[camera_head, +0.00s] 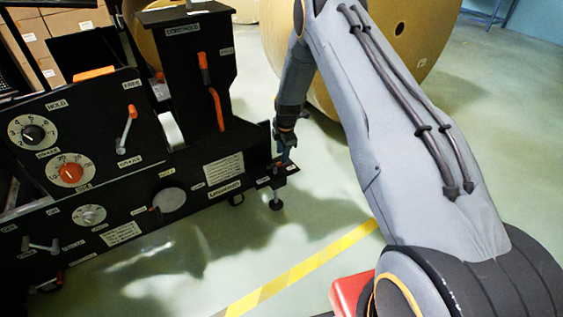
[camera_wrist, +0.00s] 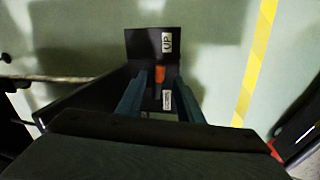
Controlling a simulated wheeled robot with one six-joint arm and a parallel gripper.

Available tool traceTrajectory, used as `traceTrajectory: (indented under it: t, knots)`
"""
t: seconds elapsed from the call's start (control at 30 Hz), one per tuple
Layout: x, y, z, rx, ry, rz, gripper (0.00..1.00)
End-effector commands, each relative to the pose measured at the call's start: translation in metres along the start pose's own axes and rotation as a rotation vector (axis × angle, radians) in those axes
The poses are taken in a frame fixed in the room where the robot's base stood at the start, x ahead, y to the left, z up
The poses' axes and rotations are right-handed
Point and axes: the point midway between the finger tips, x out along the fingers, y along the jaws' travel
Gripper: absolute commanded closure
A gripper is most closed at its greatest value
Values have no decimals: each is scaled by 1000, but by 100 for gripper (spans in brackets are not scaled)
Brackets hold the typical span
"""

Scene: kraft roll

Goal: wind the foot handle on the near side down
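A small orange handle (camera_wrist: 160,75) sits on a black bracket plate (camera_wrist: 139,44) in the wrist view. The plate carries a white label reading UP above the handle and a second white label below it, too small to read. My gripper (camera_wrist: 160,82) is open, with one finger on each side of the handle and a gap showing on both sides. In the head view my gripper (camera_head: 285,155) points down at the bracket on the machine's right end, above a levelling foot (camera_head: 276,203).
The black machine (camera_head: 200,150) with dials and levers fills the left. Large kraft rolls (camera_head: 405,35) stand behind my arm. A yellow floor stripe (camera_head: 315,262) crosses the clear green floor in front, and also shows in the wrist view (camera_wrist: 255,60).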

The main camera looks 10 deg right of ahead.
Motion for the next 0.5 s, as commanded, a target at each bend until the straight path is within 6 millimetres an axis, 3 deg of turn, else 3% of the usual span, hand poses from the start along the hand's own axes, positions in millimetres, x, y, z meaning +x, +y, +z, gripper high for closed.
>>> traceTrajectory:
  t: [0.2, 0.5]
  knots:
    - [34, 0, 0, 1, 0, -1, 67]
    - [47, 0, 0, 1, 0, 0, 67]
